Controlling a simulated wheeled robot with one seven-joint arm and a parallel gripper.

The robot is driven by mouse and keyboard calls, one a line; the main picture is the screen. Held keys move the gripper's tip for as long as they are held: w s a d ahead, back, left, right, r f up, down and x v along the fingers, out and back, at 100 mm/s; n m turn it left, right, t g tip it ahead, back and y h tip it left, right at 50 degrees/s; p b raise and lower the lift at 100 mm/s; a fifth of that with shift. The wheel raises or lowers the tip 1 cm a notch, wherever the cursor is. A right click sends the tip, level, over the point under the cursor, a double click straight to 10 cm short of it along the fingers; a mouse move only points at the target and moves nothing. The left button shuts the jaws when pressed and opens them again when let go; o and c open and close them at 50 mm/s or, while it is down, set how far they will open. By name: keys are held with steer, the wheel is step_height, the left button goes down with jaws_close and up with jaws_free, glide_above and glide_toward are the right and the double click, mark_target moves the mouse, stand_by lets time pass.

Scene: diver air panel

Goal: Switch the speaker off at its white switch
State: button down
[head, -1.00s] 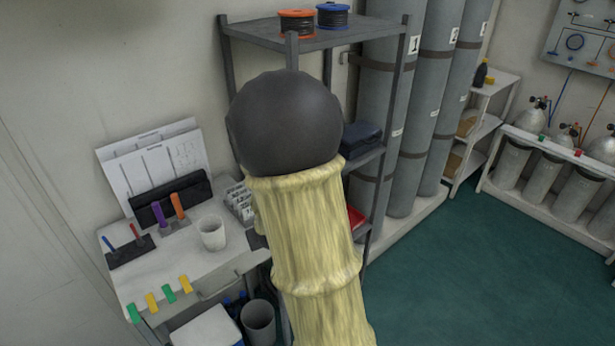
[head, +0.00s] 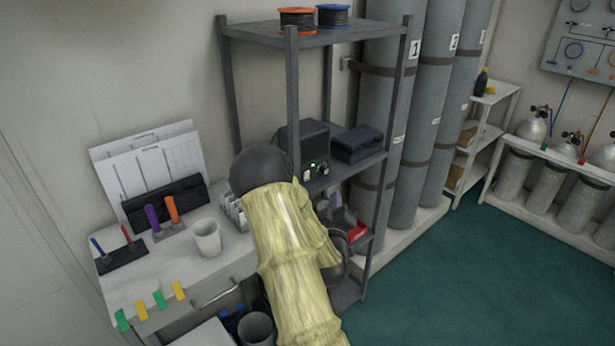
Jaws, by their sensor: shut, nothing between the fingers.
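The speaker (head: 303,141) is a dark box on the middle shelf of the grey rack, in the head view. A small green light (head: 313,164) glows on its front. A small white piece (head: 307,177) shows low on the front, beside dark knobs; it looks like the white switch, but its position is too small to read. My yellow-sleeved arm rises in front of the rack, its dark joint just left of and below the speaker. A dark part of my arm shows lower right, behind the sleeve. My gripper's fingers cannot be made out.
A dark blue case (head: 357,144) sits right of the speaker. Rack posts (head: 293,105) stand before the shelf. Left is a white desk (head: 185,262) with a white cup (head: 206,237). Tall grey cylinders (head: 385,120) stand right. The green floor (head: 440,285) is clear.

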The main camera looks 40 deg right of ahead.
mark_target(307, 176)
steer(key=shift+w, duration=0.1)
steer(key=shift+w+a+r+p, duration=0.15)
steer(key=shift+w+p, duration=0.3)
steer(key=shift+w, duration=1)
steer(key=shift+w+a+r+p, duration=0.15)
steer(key=shift+w+p, duration=0.25)
steer(key=shift+w, duration=1)
steer(key=shift+w+a+r+p, duration=0.15)
steer(key=shift+w+p, duration=0.3)
steer(key=shift+w, duration=1)
steer(key=shift+w+r, duration=0.15)
steer(key=shift+w, duration=0.25)
steer(key=shift+w+b, duration=0.25)
steer(key=shift+b, duration=0.05)
steer(key=shift+s+d+b, duration=0.1)
steer(key=shift+s+b, duration=0.3)
steer(key=shift+s, duration=0.3)
